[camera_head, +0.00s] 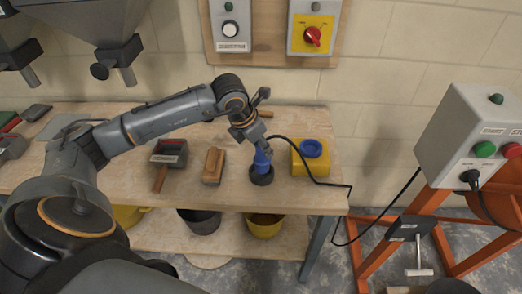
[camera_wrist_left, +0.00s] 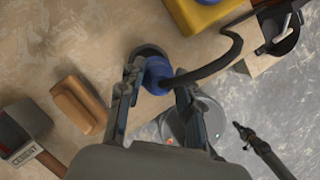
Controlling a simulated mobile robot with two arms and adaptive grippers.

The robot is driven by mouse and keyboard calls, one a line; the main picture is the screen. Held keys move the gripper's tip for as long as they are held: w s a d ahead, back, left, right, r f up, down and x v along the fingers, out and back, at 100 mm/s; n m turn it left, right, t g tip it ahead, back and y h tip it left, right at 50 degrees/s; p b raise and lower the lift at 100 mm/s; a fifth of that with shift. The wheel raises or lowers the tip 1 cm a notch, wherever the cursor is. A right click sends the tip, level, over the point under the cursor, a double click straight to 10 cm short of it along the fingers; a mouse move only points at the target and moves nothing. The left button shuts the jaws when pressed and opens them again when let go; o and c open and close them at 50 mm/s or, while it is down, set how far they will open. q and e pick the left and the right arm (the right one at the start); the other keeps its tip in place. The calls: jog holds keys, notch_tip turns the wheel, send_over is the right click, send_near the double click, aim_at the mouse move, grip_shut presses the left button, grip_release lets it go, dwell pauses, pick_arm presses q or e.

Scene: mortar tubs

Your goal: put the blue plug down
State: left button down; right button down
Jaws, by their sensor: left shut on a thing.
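My left gripper (camera_head: 258,141) is shut on the blue plug (camera_head: 262,161), near the front right part of the workbench. The plug points down at a dark round piece (camera_head: 262,176) on the bench. I cannot tell if the plug rests in it or hangs just above. In the left wrist view the plug (camera_wrist_left: 157,73) shows between the fingers of the left gripper (camera_wrist_left: 158,88), with the dark round piece (camera_wrist_left: 150,50) behind it. A black cable runs from the plug to the right. My right gripper is not in view.
A yellow box (camera_head: 318,166) with a blue round top stands right of the plug. The bench's right edge is close. Tubs stand on the shelf below.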

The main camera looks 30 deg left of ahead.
aim_at(261, 154)
pick_arm(q)
jog(key=shift+w+a+f, duration=0.35)
jog(key=shift+f, duration=0.2)
notch_tip(261, 154, down, 2)
jog(key=shift+f+p, duration=0.1)
jog(key=shift+p, duration=0.65)
jog(key=shift+f, duration=0.7)
jog(key=c, duration=1.3)
grip_release()
jog(key=shift+c, duration=0.2)
jog(key=o, duration=0.4)
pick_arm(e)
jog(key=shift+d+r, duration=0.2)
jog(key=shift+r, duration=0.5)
